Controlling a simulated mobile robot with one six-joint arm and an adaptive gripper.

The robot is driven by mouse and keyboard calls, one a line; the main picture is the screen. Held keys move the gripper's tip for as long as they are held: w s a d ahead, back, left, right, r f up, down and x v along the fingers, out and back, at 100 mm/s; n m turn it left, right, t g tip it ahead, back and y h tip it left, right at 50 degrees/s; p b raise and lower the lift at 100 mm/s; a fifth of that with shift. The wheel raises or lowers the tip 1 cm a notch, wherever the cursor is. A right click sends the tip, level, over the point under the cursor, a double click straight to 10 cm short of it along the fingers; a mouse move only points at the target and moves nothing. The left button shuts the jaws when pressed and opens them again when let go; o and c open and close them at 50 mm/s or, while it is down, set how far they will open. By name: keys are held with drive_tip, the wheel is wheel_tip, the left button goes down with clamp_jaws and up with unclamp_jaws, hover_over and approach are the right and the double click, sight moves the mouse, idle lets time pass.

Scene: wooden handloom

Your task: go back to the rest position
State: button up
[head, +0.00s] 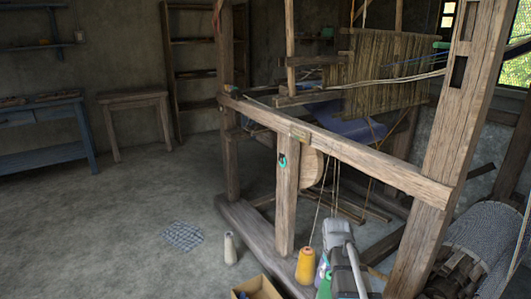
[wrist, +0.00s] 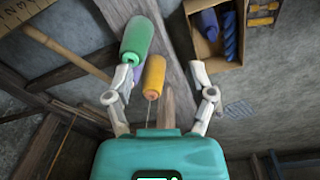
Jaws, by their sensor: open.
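My gripper (wrist: 160,72) is open in the wrist view, its two fingers spread apart with nothing held between them. A yellow thread cone (wrist: 154,77) shows between the fingers, beyond them. A green cone (wrist: 137,40) lies just past the left fingertip; I cannot tell whether they touch. A purple piece (wrist: 136,76) is partly hidden behind that finger. In the head view my grey arm reaches down at the bottom, beside the yellow cone (head: 306,266) and the partly cut-off green cone (head: 325,286). The fingers are not clearly visible there.
The wooden loom frame (head: 340,152) stands close around my arm, with a thick post (head: 448,130) at right. A cardboard box (head: 275,289) with blue items sits at the bottom edge. A pale cone (head: 230,248) stands on the floor. Open floor lies left.

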drive_tip(key=s+a+r+m+p, duration=0.2)
drive_tip(key=s+a, duration=0.6)
drive_tip(key=s, duration=0.3)
wheel_tip(320, 180, up, 37)
drive_tip(key=p, duration=3.7)
drive_tip(key=shift+w+r+g+y, duration=0.2)
drive_tip(key=shift+w+g+y, duration=0.05)
drive_tip(key=shift+g+y, duration=0.05)
drive_tip(key=shift+a, duration=0.1)
